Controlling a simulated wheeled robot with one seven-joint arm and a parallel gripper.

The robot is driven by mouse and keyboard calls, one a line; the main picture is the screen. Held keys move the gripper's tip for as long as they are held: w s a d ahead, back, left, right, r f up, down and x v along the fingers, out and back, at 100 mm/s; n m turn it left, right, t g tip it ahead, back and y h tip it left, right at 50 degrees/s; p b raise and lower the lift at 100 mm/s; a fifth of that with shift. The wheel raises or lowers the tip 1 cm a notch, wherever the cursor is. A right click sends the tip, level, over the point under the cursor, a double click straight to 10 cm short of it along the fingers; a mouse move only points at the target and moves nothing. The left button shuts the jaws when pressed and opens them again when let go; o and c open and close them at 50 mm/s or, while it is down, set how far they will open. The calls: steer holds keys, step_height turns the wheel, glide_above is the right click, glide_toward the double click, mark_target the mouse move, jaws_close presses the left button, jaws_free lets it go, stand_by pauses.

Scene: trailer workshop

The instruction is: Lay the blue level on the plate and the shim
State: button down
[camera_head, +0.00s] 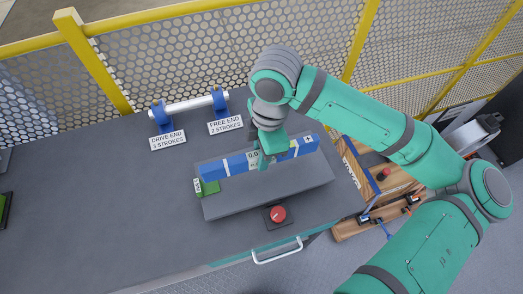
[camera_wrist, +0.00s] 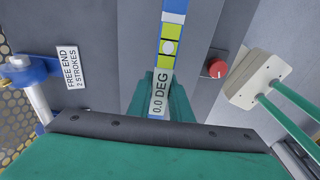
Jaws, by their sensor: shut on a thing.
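The blue level (camera_head: 225,167) is a long bar with a white display and a yellow-green vial window. My gripper (camera_head: 262,158) is shut around its middle. In the wrist view the level (camera_wrist: 171,12) runs away between my green fingers (camera_wrist: 160,98), and its label reads 0.0 DEG. The grey plate (camera_head: 268,203) lies on the bench below and in front of the level. The green shim (camera_head: 208,188) is at the plate's left end, under the level's left end in the picture. I cannot tell whether the level touches the plate or shim.
A red button (camera_head: 278,214) on a dark box sits in front of the plate. A shaft on blue supports (camera_head: 188,106) stands behind, with the DRIVE END (camera_head: 168,140) and FREE END (camera_head: 226,124) labels. The bench's left side (camera_head: 90,210) is mostly clear. A wooden tool rack (camera_head: 350,228) is at right.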

steer(key=shift+f, duration=1.95)
steer(key=c, duration=1.5)
jaws_free()
steer(key=shift+c, duration=0.2)
steer(key=r, duration=0.7)
steer(key=d+r, duration=0.1)
steer(key=r, duration=0.2)
steer(key=shift+w+r, duration=0.15)
steer(key=shift+r, duration=0.2)
